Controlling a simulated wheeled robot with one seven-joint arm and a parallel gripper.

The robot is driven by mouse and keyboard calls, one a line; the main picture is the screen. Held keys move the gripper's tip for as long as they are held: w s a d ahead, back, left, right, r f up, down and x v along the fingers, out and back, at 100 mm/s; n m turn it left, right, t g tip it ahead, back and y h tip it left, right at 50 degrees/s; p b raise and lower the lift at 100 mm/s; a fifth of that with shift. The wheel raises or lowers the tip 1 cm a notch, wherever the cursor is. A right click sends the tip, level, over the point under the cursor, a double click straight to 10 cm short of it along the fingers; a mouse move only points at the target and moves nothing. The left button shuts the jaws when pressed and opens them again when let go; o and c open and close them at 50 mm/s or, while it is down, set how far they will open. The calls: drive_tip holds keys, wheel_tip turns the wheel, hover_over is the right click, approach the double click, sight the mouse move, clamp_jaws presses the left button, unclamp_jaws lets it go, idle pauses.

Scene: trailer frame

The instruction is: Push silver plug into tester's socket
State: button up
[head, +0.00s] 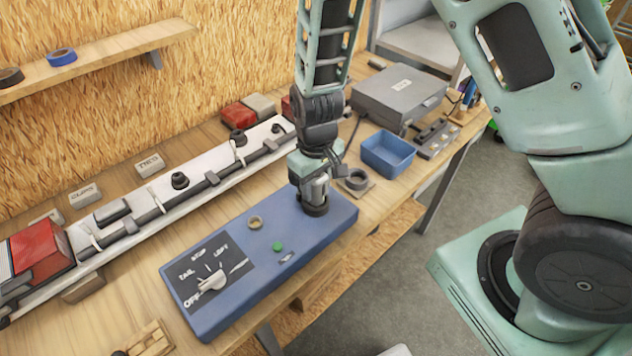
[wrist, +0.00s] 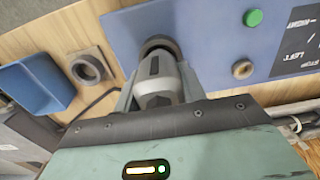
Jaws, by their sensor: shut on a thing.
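The tester is a blue box (head: 230,297) on the bench, with a dial, a green button (head: 278,246) and a small tan ring (head: 255,222). At its far right end is a dark round socket (head: 316,210), which also shows in the wrist view (wrist: 158,43). The silver plug (wrist: 157,82) is between the fingers of my gripper (head: 316,184), which is shut on it. The plug points down at the socket, and its front end meets the dark ring. How deep it sits is hidden. The wrist view shows my gripper (wrist: 158,92) from behind.
A square holder with a dark ring (head: 357,180) lies close to the right of the tester. Behind it are a blue bin (head: 388,153) and a grey case (head: 399,95). A long white rail with dark cable (head: 190,190) runs along the left side.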

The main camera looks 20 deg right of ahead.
drive_tip(key=shift+f, duration=0.15)
drive_tip(key=shift+f+b, duration=0.45)
drive_tip(key=shift+f+b, duration=0.45)
drive_tip(key=shift+f, duration=0.15)
idle(0.7)
drive_tip(key=o, duration=1.2)
drive_tip(key=shift+c, duration=0.2)
drive_tip(key=shift+r+p, duration=3.05)
drive_tip(key=shift+r, duration=0.55)
drive_tip(key=shift+a, duration=0.1)
